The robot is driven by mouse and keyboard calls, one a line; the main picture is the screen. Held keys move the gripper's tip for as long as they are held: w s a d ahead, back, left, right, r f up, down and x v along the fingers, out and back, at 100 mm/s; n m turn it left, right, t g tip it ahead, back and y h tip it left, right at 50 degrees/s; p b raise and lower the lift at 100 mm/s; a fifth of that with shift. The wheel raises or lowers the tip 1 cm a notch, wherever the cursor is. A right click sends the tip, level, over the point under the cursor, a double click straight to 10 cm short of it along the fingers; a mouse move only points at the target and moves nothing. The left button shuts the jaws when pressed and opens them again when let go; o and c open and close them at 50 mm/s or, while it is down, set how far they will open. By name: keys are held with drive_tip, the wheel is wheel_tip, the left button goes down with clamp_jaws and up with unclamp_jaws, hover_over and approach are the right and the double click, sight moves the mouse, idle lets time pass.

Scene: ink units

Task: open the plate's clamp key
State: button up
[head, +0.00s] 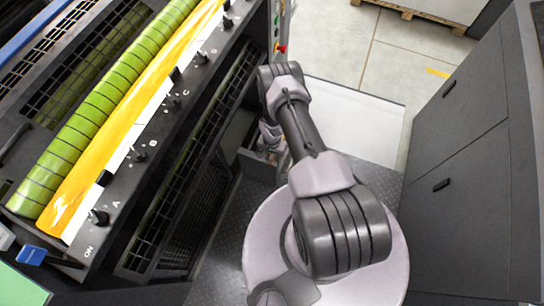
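The yellow plate (135,105) lies along the green-striped cylinder (105,90) at the left of the head view. A dark rail (125,180) runs beside it, with white letters and several small black keys. The nearest key (98,217) stands by the marks "ON" and "A"; others stand further up, such as one by the middle (137,155) and one near "C" (172,102). I cannot tell which way they are turned. My gripper (271,148) is at the low end of my folded arm, right of the machine and apart from the keys. Its fingers are too small and hidden to read.
A blue-handled part (32,256) is at the machine's lower left corner. Dark grilles (190,215) face the aisle. A dark cabinet (460,170) stands at right. Pale floor (340,50) is open at the top, with a pallet (420,13) beyond.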

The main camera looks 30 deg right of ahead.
clamp_jaws()
drive_tip(key=shift+m, duration=0.3)
drive_tip(key=m+b, duration=0.2)
drive_tip(key=m, duration=0.2)
drive_tip(key=m+b, duration=0.1)
drive_tip(key=m, duration=0.3)
drive_tip(key=shift+b, duration=0.35)
drive_tip(key=m+b, duration=0.1)
drive_tip(key=m, duration=0.4)
drive_tip(key=m+b, duration=0.1)
drive_tip(key=m, duration=0.3)
drive_tip(key=shift+m+b, duration=0.3)
